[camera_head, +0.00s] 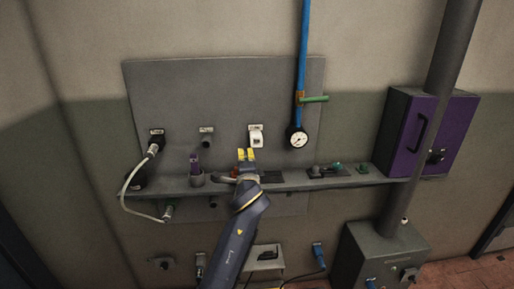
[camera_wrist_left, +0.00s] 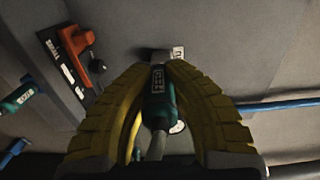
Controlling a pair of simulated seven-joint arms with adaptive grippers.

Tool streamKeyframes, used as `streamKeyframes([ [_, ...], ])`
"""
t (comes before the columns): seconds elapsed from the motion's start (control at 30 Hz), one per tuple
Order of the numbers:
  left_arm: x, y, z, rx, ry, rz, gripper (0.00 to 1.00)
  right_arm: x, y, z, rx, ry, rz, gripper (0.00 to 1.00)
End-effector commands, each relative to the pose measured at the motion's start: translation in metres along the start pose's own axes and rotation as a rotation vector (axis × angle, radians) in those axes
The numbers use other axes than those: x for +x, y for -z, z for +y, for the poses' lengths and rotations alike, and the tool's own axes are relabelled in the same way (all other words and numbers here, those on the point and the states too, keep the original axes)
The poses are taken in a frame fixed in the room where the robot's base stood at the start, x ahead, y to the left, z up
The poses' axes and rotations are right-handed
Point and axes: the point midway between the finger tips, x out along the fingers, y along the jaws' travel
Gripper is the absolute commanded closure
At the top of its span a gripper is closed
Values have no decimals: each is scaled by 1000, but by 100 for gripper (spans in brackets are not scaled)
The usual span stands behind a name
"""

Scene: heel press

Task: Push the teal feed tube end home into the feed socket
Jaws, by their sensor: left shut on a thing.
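The teal feed tube end (camera_wrist_left: 158,92), with a small label on it, is between the two yellow fingers of my left gripper (camera_wrist_left: 157,78), which is shut on it. Its pale tube (camera_wrist_left: 156,145) trails back toward the wrist. A grey socket (camera_wrist_left: 150,55) with a white label beside it is just ahead of the teal end; I cannot tell how far the end is in it. In the head view my left gripper (camera_head: 246,155) is in front of the wall panel, just below a pale labelled socket (camera_head: 256,138). The tube end is hidden there. My right gripper is not in view.
A grey shelf (camera_head: 290,184) runs below the sockets and carries an orange-handled part (camera_wrist_left: 75,42) and other small fittings. A round gauge (camera_head: 298,138) hangs on a blue pipe (camera_head: 304,50) to the right. A purple box (camera_head: 418,137) is farther right.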

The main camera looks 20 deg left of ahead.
Motion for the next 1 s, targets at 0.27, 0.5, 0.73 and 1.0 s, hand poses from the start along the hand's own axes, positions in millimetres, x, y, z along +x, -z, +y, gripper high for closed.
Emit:
streamKeyframes([
  [0.27, 0, -20, 0, 0, 1, -1, 100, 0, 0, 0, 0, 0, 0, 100],
  [0.5, 0, -35, 0, 0, 0, 0, 100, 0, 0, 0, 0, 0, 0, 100],
  [0.73, 0, -50, 0, 0, 1, 0, 100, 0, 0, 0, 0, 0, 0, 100],
  [1.0, 0, -69, 0, 0, 1, -1, 100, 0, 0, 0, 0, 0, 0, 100],
])
